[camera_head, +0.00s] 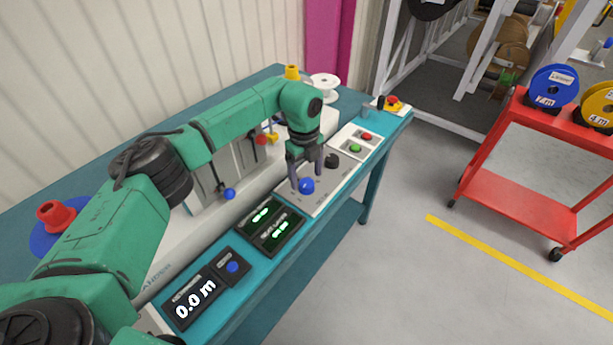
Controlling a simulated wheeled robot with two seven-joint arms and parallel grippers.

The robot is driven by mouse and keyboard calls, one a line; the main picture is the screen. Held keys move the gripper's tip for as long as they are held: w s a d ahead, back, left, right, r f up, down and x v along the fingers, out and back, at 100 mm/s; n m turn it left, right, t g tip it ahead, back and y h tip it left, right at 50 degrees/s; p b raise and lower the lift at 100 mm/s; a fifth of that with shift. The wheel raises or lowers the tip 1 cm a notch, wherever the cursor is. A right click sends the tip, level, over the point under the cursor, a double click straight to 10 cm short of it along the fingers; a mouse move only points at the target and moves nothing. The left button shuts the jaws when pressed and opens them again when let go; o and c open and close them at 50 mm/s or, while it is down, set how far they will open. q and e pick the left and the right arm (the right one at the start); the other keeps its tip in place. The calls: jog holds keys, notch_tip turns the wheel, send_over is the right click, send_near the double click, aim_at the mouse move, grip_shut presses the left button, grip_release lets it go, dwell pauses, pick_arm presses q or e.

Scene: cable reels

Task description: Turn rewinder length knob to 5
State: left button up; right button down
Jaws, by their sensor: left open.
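A light control panel (315,200) on the teal bench carries a blue knob (307,186) and a black knob (331,161). Their scale marks are too small to read, so I cannot tell which number either points to. My left gripper (305,177) points down over the blue knob, its open fingers close about it. I cannot tell whether they touch it. A black display (195,300) at the bench's near end reads 0.0 m, with a blue button (232,267) beside it. Two small dark screens (278,234) with green text sit between display and panel. My right gripper is not in view.
A box with green and red buttons (359,141) and a red emergency stop (392,102) stand farther along the bench (250,100). A blue-ball lever (229,194) stands left of the panel. A red cart (520,185) holds reels at right. The floor between is clear.

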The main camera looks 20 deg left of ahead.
aim_at(307, 186)
pick_arm(q)
jog(key=shift+f, duration=0.75)
jog(key=shift+d+f, duration=0.1)
jog(key=shift+f, duration=0.2)
jog(key=shift+s+f, duration=0.15)
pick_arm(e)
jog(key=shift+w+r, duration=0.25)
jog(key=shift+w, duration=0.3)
pick_arm(q)
grip_shut()
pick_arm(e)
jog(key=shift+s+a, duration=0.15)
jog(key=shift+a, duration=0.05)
